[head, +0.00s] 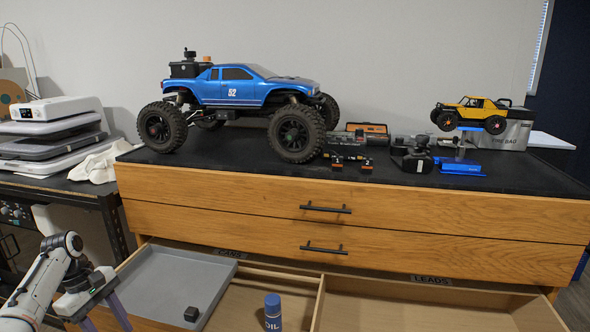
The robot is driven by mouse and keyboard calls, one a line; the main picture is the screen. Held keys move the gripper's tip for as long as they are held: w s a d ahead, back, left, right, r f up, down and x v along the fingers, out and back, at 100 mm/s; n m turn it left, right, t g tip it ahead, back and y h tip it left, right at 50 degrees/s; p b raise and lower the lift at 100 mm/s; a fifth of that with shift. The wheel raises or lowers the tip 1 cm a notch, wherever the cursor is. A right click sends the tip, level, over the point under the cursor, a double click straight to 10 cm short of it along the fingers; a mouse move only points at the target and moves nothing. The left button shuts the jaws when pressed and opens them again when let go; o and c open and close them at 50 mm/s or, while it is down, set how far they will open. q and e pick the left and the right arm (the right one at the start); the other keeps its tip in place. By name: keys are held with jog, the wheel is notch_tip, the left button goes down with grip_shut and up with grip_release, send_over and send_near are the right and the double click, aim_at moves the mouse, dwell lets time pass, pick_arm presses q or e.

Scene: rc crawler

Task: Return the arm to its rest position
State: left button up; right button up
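My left gripper (106,322) is at the lower left, in front of the open drawer's left end. Its two purple-grey fingers point down and stand apart, with nothing visible between them; the tips are near the picture's bottom edge. My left arm (42,283) comes in from the left beside the cabinet. My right gripper is not in view.
The bottom drawer (372,313) is open. It holds a grey tray (165,275) with a small black block (191,314), and a blue oil can (272,313). A blue crawler (235,88) and a yellow one (472,109) stand on top. Printers (45,135) are left.

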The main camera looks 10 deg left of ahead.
pick_arm(q)
jog(key=s+a+f+m+t+y, duration=0.1)
jog(key=s+a+f+m+y, duration=0.15)
jog(key=f, duration=0.25)
jog(key=s+a+f+m+y, duration=0.2)
jog(key=f+m, duration=0.1)
jog(key=f, duration=0.2)
jog(key=s+d+f+m+t+y, duration=0.25)
jog(key=s+d+f+m, duration=0.2)
jog(key=f+m, duration=0.25)
jog(key=s+d+r+m+t+h, duration=0.1)
jog(key=s+d+m+t+h, duration=0.15)
jog(key=s+d+m, duration=0.65)
jog(key=s+d+m+t+h, duration=0.25)
jog(key=s+d, duration=0.35)
jog(key=d, duration=0.7)
jog(key=w+d+n+h, duration=0.1)
jog(key=d+n, duration=0.4)
jog(key=d, duration=0.7)
jog(key=shift+d+r+h, duration=0.15)
jog(key=shift+r+h, duration=0.25)
